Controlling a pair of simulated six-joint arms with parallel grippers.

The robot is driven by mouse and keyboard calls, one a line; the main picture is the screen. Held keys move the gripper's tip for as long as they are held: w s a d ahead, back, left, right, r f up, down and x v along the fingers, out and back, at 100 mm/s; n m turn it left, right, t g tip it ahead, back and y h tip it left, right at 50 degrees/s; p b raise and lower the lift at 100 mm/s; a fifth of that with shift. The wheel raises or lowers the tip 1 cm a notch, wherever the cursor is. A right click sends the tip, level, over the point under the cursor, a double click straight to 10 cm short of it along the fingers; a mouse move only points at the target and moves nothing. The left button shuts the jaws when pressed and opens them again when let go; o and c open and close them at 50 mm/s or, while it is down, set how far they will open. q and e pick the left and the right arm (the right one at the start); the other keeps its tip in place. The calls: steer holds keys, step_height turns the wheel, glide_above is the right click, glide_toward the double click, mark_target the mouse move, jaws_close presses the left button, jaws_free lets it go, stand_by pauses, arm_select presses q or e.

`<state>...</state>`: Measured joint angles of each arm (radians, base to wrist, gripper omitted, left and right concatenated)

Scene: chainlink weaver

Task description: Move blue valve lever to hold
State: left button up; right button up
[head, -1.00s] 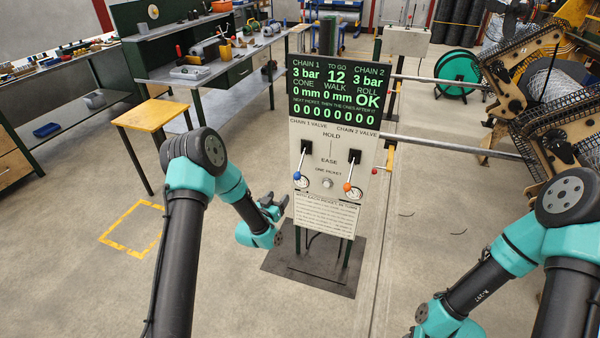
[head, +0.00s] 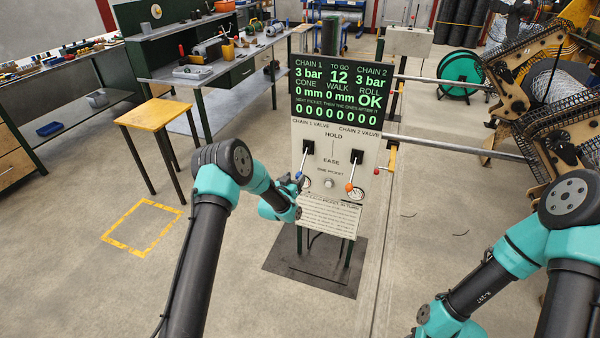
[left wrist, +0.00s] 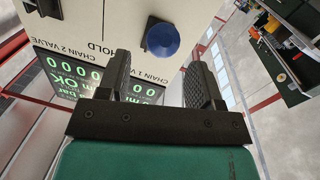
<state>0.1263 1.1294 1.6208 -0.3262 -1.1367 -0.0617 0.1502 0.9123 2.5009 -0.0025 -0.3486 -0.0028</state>
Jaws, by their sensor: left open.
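The blue valve lever (head: 299,176) is under the CHAIN 1 VALVE label on the panel (head: 333,168). It points down from its black slot, its knob below the level of the EASE mark; HOLD is printed higher up. My left gripper (head: 298,186) is at the blue knob in the head view, partly overlapping it. In the left wrist view the fingers (left wrist: 160,82) are open with nothing between them, and the blue knob (left wrist: 162,39) shows just past the tips, roughly centred between them. My right gripper is out of view.
An orange-knobbed lever (head: 349,187) hangs down on the right of the same panel. The display (head: 338,92) sits above. Open floor lies left, around a yellow taped square (head: 143,227).

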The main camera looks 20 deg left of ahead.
mark_target(298, 173)
arm_select(q)
steer(key=shift+w+d, duration=0.25)
steer(key=shift+w, duration=1)
steer(key=shift+w+d, duration=0.25)
steer(key=shift+w, duration=1)
jaws_close()
